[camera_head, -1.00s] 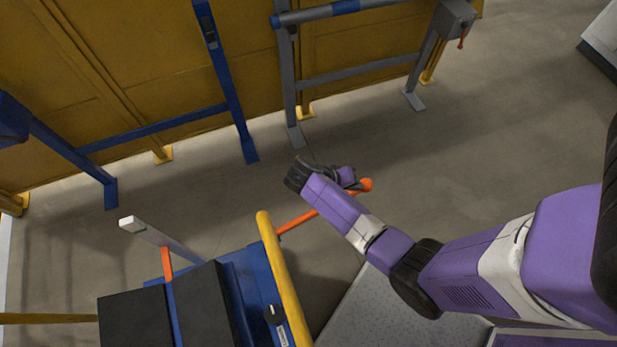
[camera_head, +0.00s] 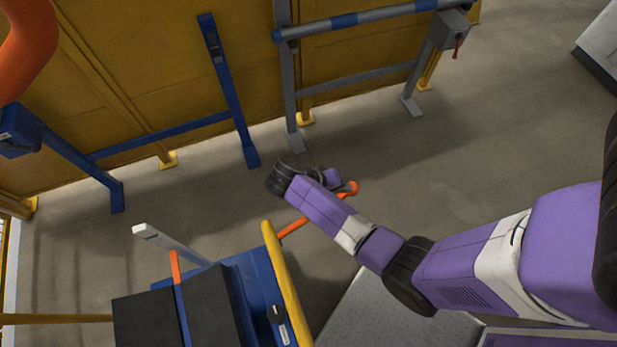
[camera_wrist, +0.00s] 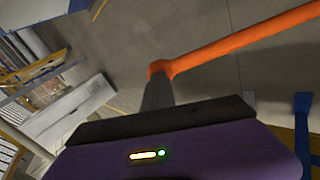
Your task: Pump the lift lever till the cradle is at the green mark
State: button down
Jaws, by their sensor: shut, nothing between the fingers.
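The lift lever (camera_head: 306,222) is an orange bar with a rounded end, slanting out from the blue lift cart (camera_head: 262,290). My gripper (camera_wrist: 158,92) is shut, its fingers at the lever's end in the wrist view. The lever's bar (camera_wrist: 240,42) runs from there to the upper right. The fingers appear to touch the lever but not grip it. Black cradle pads (camera_head: 145,318) sit on the cart. A grey post (camera_head: 165,243) and an orange strip (camera_head: 175,266) stand beside them. I cannot make out a green mark.
A yellow rail (camera_head: 282,280) edges the cart near the lever. A blue stand (camera_head: 230,95) and a grey stand (camera_head: 290,90) with a roller (camera_head: 370,17) stand by the yellow wall. An orange curved object (camera_head: 28,45) fills the top left corner. The floor between is clear.

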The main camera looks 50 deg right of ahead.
aim_at(353, 191)
jog(key=shift+f, duration=0.1)
jog(key=b+x, duration=0.1)
jog(key=x, duration=0.1)
jog(key=b+x, duration=0.2)
jog(key=x, duration=0.1)
jog(key=shift+a+f, duration=0.1)
jog(key=shift+f, duration=0.3)
jog(key=shift+s+d+f, duration=0.3)
jog(key=shift+d+f, duration=0.05)
jog(key=shift+f, duration=0.05)
notch_tip(353, 191, down, 6)
jog(key=s+d+b, duration=0.1)
jog(key=d+b, duration=0.1)
jog(key=b, duration=0.2)
jog(key=shift+s+d+r, duration=0.15)
jog(key=shift+s+d, duration=0.05)
jog(key=shift+s, duration=0.05)
